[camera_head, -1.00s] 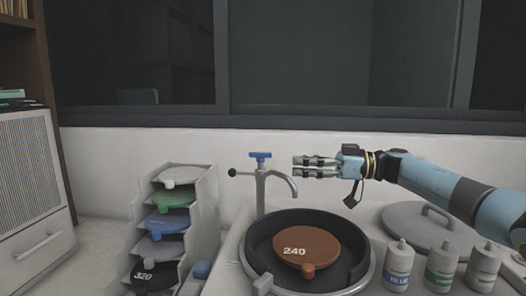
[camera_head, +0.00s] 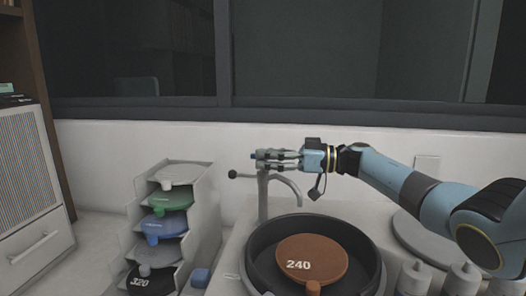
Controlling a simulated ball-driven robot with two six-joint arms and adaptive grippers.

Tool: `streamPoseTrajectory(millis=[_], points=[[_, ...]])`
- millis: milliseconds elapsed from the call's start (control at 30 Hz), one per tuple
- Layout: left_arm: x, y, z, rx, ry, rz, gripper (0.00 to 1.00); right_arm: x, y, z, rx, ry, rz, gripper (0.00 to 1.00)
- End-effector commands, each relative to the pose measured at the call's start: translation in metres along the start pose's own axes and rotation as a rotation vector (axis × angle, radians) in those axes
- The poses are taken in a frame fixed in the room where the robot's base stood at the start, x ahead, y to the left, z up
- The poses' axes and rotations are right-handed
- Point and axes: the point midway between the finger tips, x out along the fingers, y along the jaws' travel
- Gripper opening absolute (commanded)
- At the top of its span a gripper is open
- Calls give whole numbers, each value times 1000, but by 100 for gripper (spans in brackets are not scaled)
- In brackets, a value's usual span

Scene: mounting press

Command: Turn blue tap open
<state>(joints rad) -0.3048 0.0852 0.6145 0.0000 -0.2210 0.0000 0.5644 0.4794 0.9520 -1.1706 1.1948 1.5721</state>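The tap (camera_head: 263,199) is a grey upright pipe with a curved spout behind the round basin. Its blue handle (camera_head: 253,156) is almost wholly hidden, with only a sliver of blue showing at my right fingertips. My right gripper (camera_head: 260,158) comes in from the right, level with the tap's top, and its fingertips overlap the handle. Whether the fingers grip the handle or only stand around it cannot be told. My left gripper is not in view.
A dark round basin (camera_head: 258,252) holds a brown disc marked 240 (camera_head: 312,256). A stepped rack (camera_head: 205,215) with coloured discs stands at the left. A grey lid (camera_head: 405,235) and several bottles (camera_head: 413,279) are at the right. A black-knobbed lever (camera_head: 233,174) sticks out left of the tap.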

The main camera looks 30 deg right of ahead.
Motion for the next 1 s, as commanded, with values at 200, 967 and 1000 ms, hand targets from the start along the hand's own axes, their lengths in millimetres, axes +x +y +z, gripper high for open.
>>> streamPoseTrajectory(millis=[200,967,1000], points=[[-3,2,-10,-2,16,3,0,12,0,0,-1,-1,0,34],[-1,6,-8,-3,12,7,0,12,0,1,-1,0,-4,0],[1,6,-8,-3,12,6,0,12,0,1,-1,0,-8,0]])
